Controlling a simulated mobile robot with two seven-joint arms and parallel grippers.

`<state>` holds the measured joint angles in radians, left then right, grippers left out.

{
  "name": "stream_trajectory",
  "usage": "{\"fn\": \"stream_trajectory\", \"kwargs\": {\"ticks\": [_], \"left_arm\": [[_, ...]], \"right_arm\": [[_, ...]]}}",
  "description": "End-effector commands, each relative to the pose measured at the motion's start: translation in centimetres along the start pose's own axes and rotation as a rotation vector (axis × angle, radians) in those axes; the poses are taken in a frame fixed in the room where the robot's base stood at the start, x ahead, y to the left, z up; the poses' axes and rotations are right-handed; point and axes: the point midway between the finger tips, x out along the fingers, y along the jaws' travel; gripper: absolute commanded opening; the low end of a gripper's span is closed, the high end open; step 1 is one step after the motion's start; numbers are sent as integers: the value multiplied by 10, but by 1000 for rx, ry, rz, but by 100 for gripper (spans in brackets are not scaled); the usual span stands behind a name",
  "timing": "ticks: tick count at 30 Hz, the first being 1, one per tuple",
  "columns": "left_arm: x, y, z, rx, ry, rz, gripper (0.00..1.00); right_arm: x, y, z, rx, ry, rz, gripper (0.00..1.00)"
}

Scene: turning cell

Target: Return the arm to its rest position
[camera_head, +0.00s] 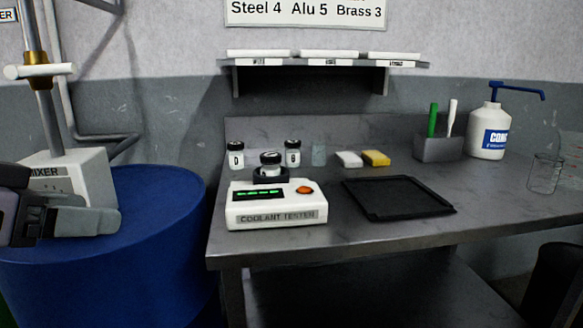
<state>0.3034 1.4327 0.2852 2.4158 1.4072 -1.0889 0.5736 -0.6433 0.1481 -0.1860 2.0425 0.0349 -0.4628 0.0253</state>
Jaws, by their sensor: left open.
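My left gripper (100,215) shows at the left edge, in front of the white mixer (78,165) and over the top of the blue drum (165,215). It is open, and I see nothing between its fingers. Part of the mixer's box is hidden behind it. My right gripper is not in view.
On the grey bench (380,238) stand the coolant tester (277,217) with a small jar on top, two more jars behind it, a black tray (398,197), a white pump bottle (488,135) and a glass beaker (544,174). A shelf (325,62) hangs above. The bench's front strip is clear.

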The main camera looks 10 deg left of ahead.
Motion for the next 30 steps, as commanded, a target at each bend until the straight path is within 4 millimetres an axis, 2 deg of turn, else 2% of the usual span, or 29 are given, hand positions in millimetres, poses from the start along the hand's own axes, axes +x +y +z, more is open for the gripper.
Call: {"fn": "stream_trajectory", "kwargs": {"ticks": [1, 5, 8, 12, 16, 20, 24, 27, 30], "left_arm": [[15, -6, 9, -27, 7, 16, 78], [49, -22, 34, -71, 34, 27, 78], [78, -34, 64, -105, 48, 23, 78], [117, -42, 120, -147, 49, -1, 78], [147, -38, 183, -172, 32, -33, 78], [167, -21, 249, -180, -1, -68, 78], [178, 11, 319, -173, -50, -101, 78], [180, 38, 361, -160, -85, -118, 78], [178, 67, 394, -142, -118, -128, 78]], "right_arm": [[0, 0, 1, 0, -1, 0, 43], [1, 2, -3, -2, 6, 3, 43], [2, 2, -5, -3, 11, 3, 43], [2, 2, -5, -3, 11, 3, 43], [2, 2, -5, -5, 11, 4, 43], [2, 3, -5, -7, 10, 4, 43], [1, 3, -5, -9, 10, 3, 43], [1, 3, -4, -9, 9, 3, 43], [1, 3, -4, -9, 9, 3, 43]]}}
